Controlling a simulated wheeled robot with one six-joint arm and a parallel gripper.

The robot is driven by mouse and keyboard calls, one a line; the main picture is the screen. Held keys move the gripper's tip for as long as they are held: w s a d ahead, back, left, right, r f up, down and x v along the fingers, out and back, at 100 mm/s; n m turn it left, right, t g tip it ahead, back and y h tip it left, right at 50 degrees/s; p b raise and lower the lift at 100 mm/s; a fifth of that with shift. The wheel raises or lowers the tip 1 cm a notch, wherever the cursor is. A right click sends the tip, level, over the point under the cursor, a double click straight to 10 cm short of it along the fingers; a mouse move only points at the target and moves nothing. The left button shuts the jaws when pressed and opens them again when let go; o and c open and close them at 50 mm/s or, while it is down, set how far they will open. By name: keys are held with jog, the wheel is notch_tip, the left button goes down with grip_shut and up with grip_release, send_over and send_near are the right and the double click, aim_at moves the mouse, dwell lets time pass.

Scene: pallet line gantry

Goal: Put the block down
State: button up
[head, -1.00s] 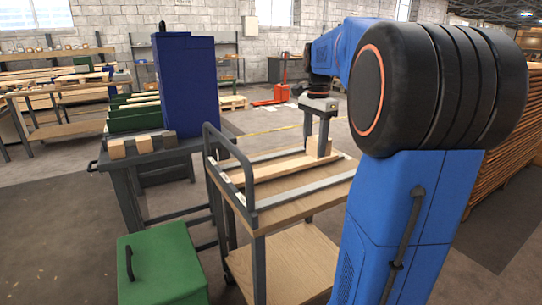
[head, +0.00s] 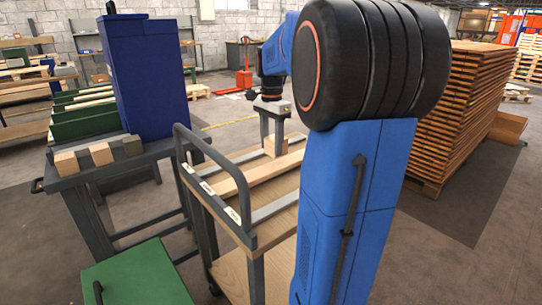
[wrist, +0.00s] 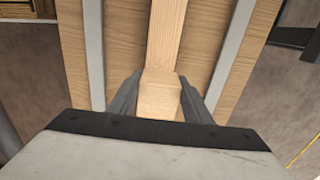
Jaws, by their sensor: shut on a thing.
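A light wooden block (wrist: 160,95) is between the two grey fingers of my gripper (wrist: 160,88) in the wrist view. The fingers are shut on its sides. In the head view my gripper (head: 273,132) points down over the far end of the wooden cart top (head: 275,226), with the block (head: 270,147) low between its fingers. A long wooden bar (head: 243,179) lies along the cart top and lines up with the block. I cannot tell whether the block touches the bar or the cart top.
Pale strips (head: 270,208) run along both sides of the bar. The cart's dark handle (head: 213,165) rises at the near end. A dark table (head: 84,180) to the left holds several small blocks (head: 100,154) and a blue cabinet (head: 150,80). A green box (head: 138,277) stands in front.

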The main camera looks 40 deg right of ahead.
aim_at(272, 154)
jog(key=shift+f, duration=2.1)
jog(key=o, duration=1.1)
jog(key=shift+f, duration=0.15)
notch_tip(272, 154, up, 12)
jog(key=shift+r, duration=0.2)
jog(key=shift+s, duration=0.1)
